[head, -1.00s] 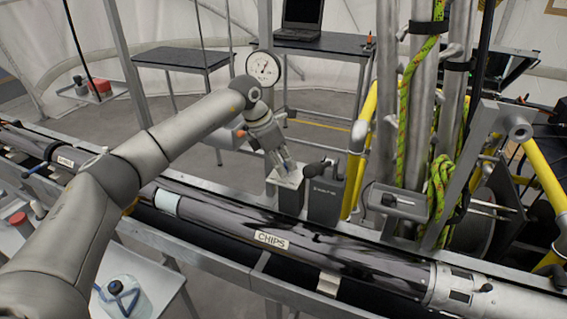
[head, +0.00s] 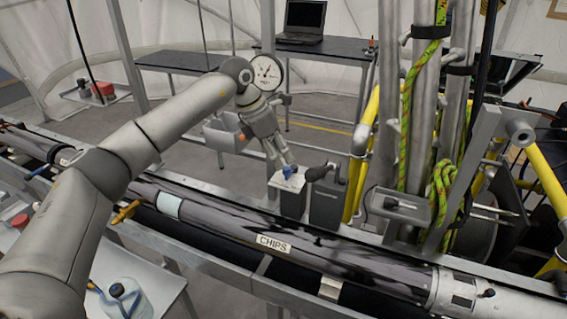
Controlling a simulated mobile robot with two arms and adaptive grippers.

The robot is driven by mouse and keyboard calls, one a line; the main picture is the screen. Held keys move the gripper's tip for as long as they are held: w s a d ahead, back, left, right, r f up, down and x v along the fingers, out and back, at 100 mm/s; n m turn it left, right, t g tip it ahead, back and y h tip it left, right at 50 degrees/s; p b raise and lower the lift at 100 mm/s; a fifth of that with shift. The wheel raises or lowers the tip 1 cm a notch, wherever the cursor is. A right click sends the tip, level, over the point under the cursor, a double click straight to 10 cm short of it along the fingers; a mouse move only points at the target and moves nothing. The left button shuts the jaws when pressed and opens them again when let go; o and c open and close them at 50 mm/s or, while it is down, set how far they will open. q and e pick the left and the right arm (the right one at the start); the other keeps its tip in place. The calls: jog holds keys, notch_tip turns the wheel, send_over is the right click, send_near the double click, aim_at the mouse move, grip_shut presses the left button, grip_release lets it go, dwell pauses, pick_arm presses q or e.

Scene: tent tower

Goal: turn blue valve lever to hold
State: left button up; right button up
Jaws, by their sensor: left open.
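A small blue lever (head: 289,171) shows on top of a grey control box (head: 291,200) in the middle of the head view, behind the long dark tube. My left gripper (head: 280,163) is open and points down at the box top, its fingertips close to the blue piece. I cannot tell whether they touch it. The fingers partly hide the lever, so its angle is unclear. My right gripper is not in view.
A neighbouring box (head: 327,204) with a black handle stands just right of the grey one. The long tube labelled CHIPS (head: 272,243) crosses in front. A round gauge (head: 266,73) is behind my left wrist. Vertical pipes (head: 421,120) with green rope crowd the right.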

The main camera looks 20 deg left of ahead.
pick_arm(q)
jog(key=v, duration=0.7)
